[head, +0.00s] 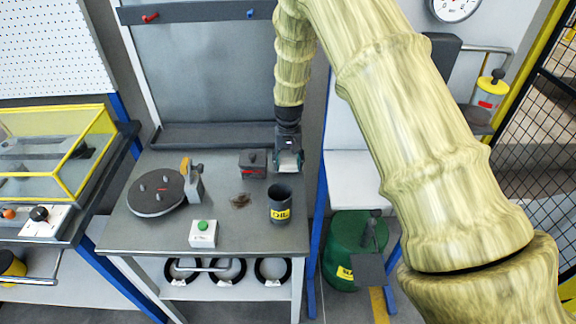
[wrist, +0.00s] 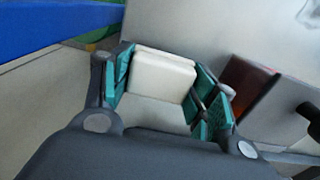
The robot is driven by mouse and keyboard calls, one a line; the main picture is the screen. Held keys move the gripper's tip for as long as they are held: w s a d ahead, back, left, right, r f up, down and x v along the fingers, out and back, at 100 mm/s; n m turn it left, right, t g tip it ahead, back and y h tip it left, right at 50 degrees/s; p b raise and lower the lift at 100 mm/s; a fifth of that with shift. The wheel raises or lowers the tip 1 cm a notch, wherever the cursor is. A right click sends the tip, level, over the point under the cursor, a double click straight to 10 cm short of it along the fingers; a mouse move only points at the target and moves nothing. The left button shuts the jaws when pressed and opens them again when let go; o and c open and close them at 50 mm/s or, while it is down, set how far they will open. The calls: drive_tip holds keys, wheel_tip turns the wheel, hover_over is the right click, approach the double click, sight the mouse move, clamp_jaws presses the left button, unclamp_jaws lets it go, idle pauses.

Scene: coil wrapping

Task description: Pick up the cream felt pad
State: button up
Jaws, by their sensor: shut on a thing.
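The cream felt pad (wrist: 165,72) is between the teal-lined fingers of my gripper (wrist: 162,88) in the wrist view. It looks like a pale, soft-edged block with a line between two layers. My gripper is shut on it from both sides. In the head view my gripper (head: 288,165) points down over the back right of the grey workbench (head: 155,235), just right of a dark box (head: 252,163). Only a pale patch shows between the fingers there, and I cannot tell whether the pad touches the bench.
A dark cup with a yellow OIL label (head: 280,206) stands in front of my gripper. A white box with a green button (head: 203,234) and a round turntable with pegs (head: 156,192) are further left. A blue post (head: 319,215) stands right of the bench. A green drum (head: 345,240) stands beyond it.

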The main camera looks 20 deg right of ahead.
sight(288, 161)
wheel_tip(288, 161, up, 9)
drive_tip(key=b, duration=0.2)
drive_tip(key=shift+b, duration=0.3)
